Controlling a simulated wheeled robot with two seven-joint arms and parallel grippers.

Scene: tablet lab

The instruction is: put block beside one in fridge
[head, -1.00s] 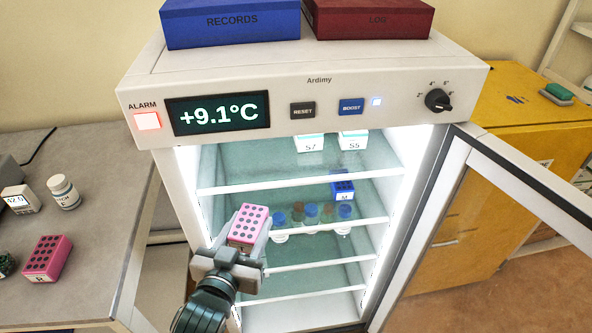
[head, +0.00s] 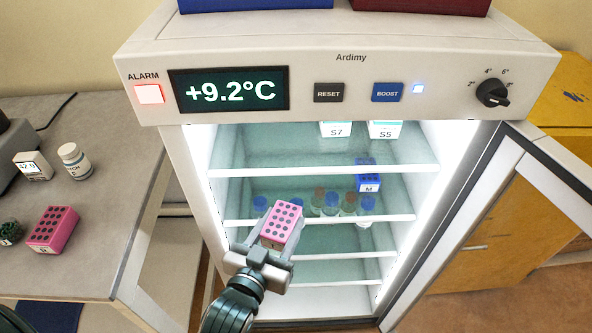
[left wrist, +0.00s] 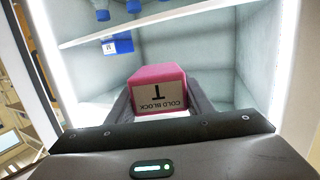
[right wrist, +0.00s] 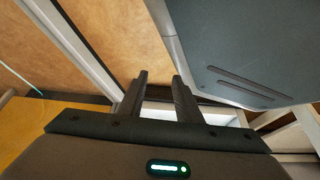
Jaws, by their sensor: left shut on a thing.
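My left gripper (head: 272,245) is shut on a pink cold block (head: 282,223) with dark holes on top. In the left wrist view the pink block (left wrist: 158,90) shows the label "COLD BLOCK T", upside down. The block is in front of the open fridge (head: 425,222) in the head view, at about the height of a middle shelf. A blue block marked M (head: 368,183) stands inside the fridge, to the right and further back; it also shows in the left wrist view (left wrist: 117,45). My right gripper (right wrist: 159,92) is open and empty, away from the fridge shelves.
Several capped vials (head: 331,204) stand on a middle shelf. White boxes S7 (head: 336,130) and S5 (head: 384,130) are higher up. The fridge door (head: 450,220) stands open at the right. Another pink block (head: 53,229) and a white bottle (head: 74,161) stand on the left bench.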

